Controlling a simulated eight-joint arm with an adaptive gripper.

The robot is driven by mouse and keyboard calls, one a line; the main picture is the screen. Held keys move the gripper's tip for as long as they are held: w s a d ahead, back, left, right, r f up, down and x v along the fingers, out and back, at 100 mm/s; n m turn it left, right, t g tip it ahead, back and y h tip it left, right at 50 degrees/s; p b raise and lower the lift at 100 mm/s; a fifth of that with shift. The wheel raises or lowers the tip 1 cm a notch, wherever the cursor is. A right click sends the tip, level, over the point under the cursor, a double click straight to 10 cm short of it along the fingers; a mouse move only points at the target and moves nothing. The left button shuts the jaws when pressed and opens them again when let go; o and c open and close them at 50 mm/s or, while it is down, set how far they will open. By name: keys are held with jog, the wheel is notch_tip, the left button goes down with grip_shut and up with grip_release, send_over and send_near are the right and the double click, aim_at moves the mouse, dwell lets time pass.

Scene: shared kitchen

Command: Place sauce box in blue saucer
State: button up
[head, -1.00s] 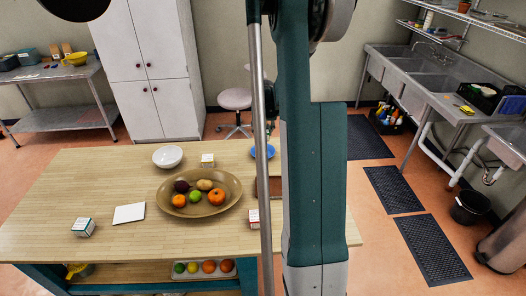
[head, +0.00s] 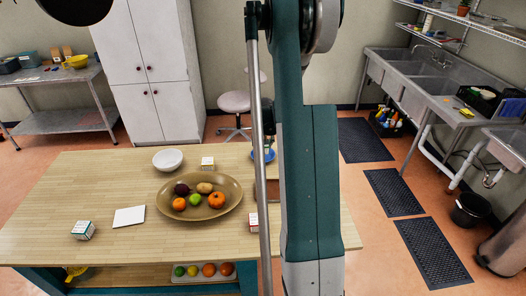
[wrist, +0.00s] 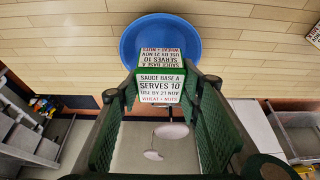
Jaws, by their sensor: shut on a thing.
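The sauce box (wrist: 162,88) is white with printed text reading "SAUCE BASE A" and a green edge. In the wrist view my gripper (wrist: 161,92) is shut on it, one finger on each side. The blue saucer (wrist: 136,40) lies on the wooden table just beyond the box, which overlaps its near rim in that view. Whether the box touches the saucer I cannot tell. In the head view the saucer (head: 256,157) shows beside my arm, partly hidden by it, and my gripper (head: 269,143) is over it; the held box is not clear there.
A wide bowl of fruit and vegetables (head: 228,208) stands left of the saucer. A white bowl (head: 168,160), a white card (head: 129,216) and other small boxes (head: 83,230), (head: 207,163) sit on the table (head: 60,195). The table's left part has clear room.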

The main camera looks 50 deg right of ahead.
aim_at(263, 150)
jog(key=shift+f, duration=0.1)
jog(key=shift+f, duration=1.8)
jog(key=shift+f, duration=0.15)
jog(key=o, duration=0.7)
jog(key=shift+c, duration=0.2)
jog(key=shift+o, duration=0.5)
jog(key=shift+r, duration=0.25)
jog(key=v, duration=1.2)
